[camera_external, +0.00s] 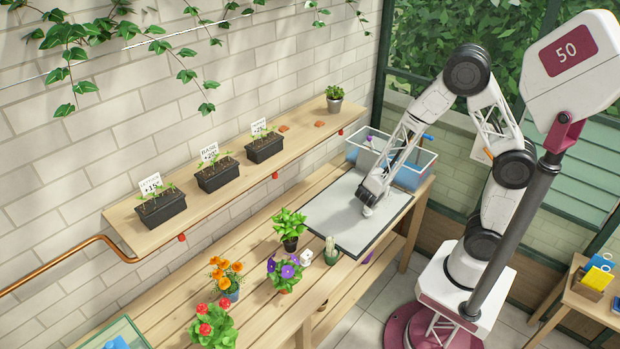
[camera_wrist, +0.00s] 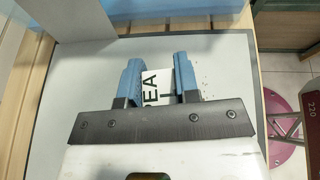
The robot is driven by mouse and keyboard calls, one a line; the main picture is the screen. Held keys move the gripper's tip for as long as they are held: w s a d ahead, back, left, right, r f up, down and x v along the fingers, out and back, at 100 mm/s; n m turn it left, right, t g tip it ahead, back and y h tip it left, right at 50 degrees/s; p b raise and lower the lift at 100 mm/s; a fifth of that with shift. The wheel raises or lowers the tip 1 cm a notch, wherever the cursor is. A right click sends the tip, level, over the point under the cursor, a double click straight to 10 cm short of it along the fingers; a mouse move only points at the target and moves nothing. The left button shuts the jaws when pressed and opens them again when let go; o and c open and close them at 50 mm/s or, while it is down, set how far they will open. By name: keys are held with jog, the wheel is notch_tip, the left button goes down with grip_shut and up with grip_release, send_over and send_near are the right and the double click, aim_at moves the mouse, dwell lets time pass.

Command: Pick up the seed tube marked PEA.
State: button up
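My gripper (camera_external: 368,205) is low over the grey mat on the bench, pointing down. In the wrist view its two blue fingers (camera_wrist: 157,70) stand apart. In the external view a small white piece shows at the fingertips.
The grey mat (camera_external: 340,215) is mostly clear. A clear bin (camera_external: 410,165) with blue contents stands at its back edge. Potted flowers (camera_external: 285,272), a small cactus (camera_external: 331,250) and a white item (camera_external: 305,256) stand to the left. A shelf with black seed planters (camera_external: 217,175) runs along the wall.

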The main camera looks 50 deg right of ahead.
jog(key=c, duration=0.3)
jog(key=shift+r, duration=0.15)
jog(key=shift+r, duration=1.1)
jog(key=shift+s+a+r, duration=0.25)
jog(key=shift+s+r, duration=0.2)
jog(key=shift+s, duration=2.2)
jog(key=shift+s+a+r, duration=0.25)
jog(key=shift+s+r, duration=0.15)
jog(key=shift+s, duration=2.25)
jog(key=shift+s+a+r, duration=0.25)
jog(key=shift+s+r, duration=0.2)
jog(key=shift+s, duration=2.2)
